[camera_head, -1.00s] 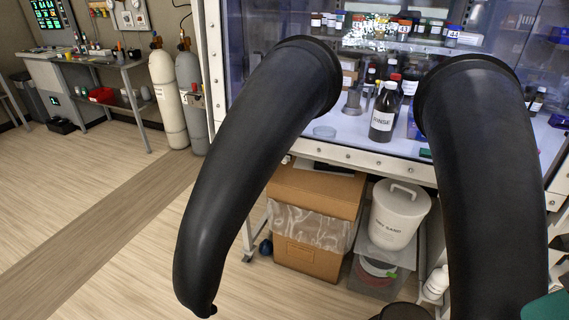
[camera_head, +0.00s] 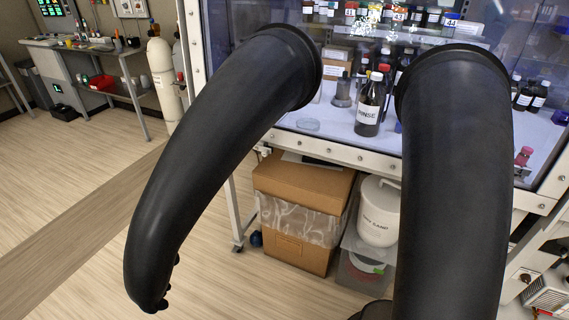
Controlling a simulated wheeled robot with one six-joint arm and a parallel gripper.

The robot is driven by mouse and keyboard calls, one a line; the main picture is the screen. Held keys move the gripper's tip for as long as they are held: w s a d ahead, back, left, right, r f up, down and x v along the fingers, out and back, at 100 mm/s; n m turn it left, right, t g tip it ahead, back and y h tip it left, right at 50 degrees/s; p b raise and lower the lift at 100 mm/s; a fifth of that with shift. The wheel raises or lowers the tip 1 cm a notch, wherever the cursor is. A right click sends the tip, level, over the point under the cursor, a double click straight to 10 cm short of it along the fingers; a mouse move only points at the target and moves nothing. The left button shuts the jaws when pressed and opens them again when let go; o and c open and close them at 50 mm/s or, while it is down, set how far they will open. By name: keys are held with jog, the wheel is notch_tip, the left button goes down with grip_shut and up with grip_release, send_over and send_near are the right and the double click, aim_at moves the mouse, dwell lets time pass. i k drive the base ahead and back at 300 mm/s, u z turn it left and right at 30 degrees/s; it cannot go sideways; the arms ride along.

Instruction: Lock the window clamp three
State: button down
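The glove box window (camera_head: 357,40) is at the back, with a pale frame (camera_head: 335,152) and a row of bolts along its lower edge. Two long black gloves hang out of its ports, the left glove (camera_head: 205,165) and the right glove (camera_head: 452,170). They cover much of the window and frame. I cannot make out a clamp marked three; the gloves and the picture's edge hide parts of the frame. My gripper is not in view.
A RINSE bottle (camera_head: 369,112) stands behind the window. Gas cylinders (camera_head: 161,80) and a side bench (camera_head: 85,48) are at left. The wooden floor (camera_head: 75,190) at left is clear.

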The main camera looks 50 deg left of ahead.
aim_at(265, 151)
jog(key=k, duration=1.05)
jog(key=u, duration=1.2)
jog(key=i, duration=0.5)
